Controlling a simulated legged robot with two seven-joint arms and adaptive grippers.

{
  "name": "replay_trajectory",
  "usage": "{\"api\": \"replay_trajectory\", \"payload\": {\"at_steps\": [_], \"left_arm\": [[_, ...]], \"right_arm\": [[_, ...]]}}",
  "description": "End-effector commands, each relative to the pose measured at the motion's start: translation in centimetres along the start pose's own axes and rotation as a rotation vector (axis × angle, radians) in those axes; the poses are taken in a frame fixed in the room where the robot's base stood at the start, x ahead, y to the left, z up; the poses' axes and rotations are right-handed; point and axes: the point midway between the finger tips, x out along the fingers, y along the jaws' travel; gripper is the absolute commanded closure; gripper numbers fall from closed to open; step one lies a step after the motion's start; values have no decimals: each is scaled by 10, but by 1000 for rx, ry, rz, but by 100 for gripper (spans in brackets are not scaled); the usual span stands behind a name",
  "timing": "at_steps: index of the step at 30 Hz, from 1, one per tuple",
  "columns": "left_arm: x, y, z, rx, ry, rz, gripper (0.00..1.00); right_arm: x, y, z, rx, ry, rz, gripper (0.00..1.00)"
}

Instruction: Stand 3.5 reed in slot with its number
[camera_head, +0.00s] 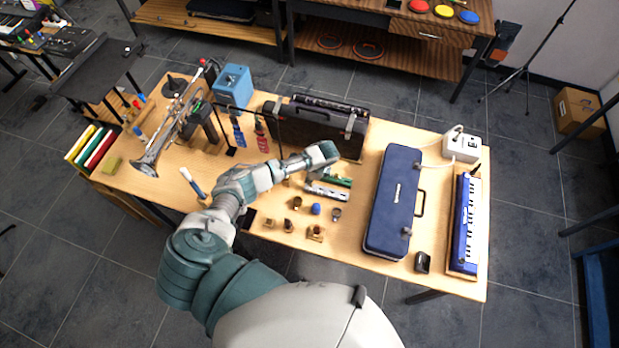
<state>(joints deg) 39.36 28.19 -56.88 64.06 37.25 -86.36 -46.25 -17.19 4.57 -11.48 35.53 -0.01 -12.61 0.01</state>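My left arm reaches up over the table from the bottom. Its end, with the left gripper (324,154), is over the middle of the table, near the black case. The fingers are too small and hidden to tell open from shut, and I see nothing clearly held. I cannot make out a reed numbered 3.5 or a numbered slot. Several small brown and gold pieces (315,233), a blue piece (316,208) and a grey piece (336,214) stand on the table below the gripper. My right gripper is not in view.
A green item (338,181) and a silver bar (326,192) lie by the wrist. A black case (315,125) stands behind, a blue case (393,205) and keyboard (467,225) to the right. A trumpet (172,130) and blue box (233,87) are left.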

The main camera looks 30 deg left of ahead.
Motion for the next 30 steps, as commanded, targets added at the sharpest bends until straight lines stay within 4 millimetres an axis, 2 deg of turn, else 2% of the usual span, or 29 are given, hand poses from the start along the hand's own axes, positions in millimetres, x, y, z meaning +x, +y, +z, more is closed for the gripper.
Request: {"api": "replay_trajectory", "payload": {"at_steps": [30], "left_arm": [[16,0,-5,0,0,-1,100]], "right_arm": [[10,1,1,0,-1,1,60]]}}
